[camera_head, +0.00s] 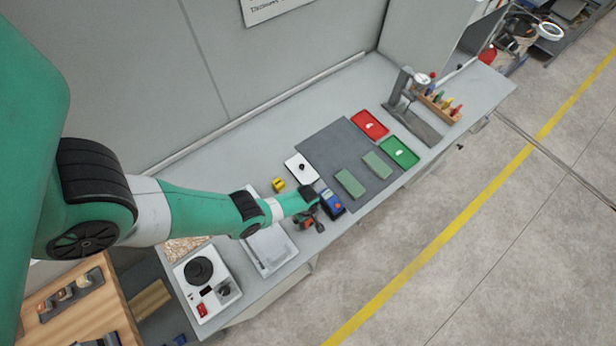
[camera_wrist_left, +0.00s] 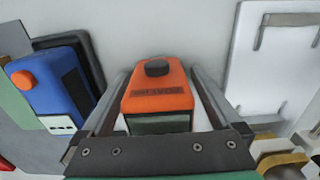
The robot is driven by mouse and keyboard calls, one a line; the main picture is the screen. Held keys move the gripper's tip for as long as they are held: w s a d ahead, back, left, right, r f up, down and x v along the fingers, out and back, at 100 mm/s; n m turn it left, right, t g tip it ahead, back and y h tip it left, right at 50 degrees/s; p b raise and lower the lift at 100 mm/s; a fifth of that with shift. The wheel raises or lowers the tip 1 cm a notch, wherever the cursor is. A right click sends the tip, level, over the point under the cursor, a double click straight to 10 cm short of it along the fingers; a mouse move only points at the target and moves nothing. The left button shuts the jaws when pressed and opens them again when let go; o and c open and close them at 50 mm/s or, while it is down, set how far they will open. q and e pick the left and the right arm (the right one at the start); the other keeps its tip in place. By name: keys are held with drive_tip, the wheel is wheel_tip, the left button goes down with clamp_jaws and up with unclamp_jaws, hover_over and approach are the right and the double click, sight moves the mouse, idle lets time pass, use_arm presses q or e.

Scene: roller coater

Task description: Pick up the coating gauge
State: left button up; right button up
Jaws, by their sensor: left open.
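An orange handheld device (camera_wrist_left: 157,95) with a dark round knob, a dark label and a dark screen lies on the bench. It looks like a gauge, but I cannot read its label. In the head view the orange device (camera_head: 303,222) is partly hidden by my left gripper (camera_head: 311,210). A blue device (camera_wrist_left: 50,90) with an orange button lies just left of it. The blue device also shows in the head view (camera_head: 332,204). My left gripper (camera_wrist_left: 158,78) is open, with one finger on each side of the orange device. My right gripper is not in view.
A white tray (camera_wrist_left: 236,75) lies right of the orange device in the wrist view. A dark mat (camera_head: 330,145) with green blocks, a red tray (camera_head: 378,132), a green tray (camera_head: 407,160) and a white scale (camera_head: 222,265) share the bench. Bench surface behind is mostly clear.

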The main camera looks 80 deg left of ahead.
use_arm(q)
clamp_jaws()
idle(0.3)
drive_tip(key=shift+r, duration=0.15)
